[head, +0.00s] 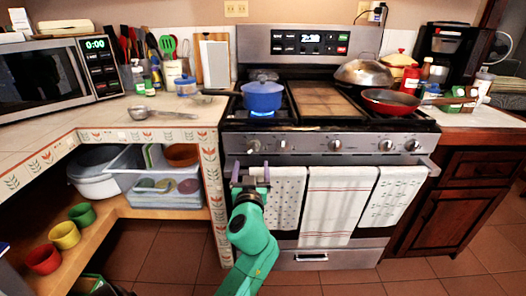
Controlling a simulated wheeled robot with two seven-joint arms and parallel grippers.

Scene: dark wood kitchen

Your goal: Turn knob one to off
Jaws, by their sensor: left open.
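The stove (300,144) has a front panel with a row of several round knobs. The leftmost knob (254,145) is just above my left gripper (251,168). The other knobs, such as the one near the middle (335,145), stand clear to the right. A blue pot (262,95) sits on the left burner, with a blue flame (262,113) showing under it. My left gripper is open, its two fingers pointing toward the panel below the leftmost knob. I see no contact with the knob. My right gripper is out of view.
Three towels, including a striped one (328,203), hang from the oven handle beside my left arm. A red pan (392,101) and a domed wok lid (363,72) stand on the right burners. A tiled counter (110,118) borders the stove at left.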

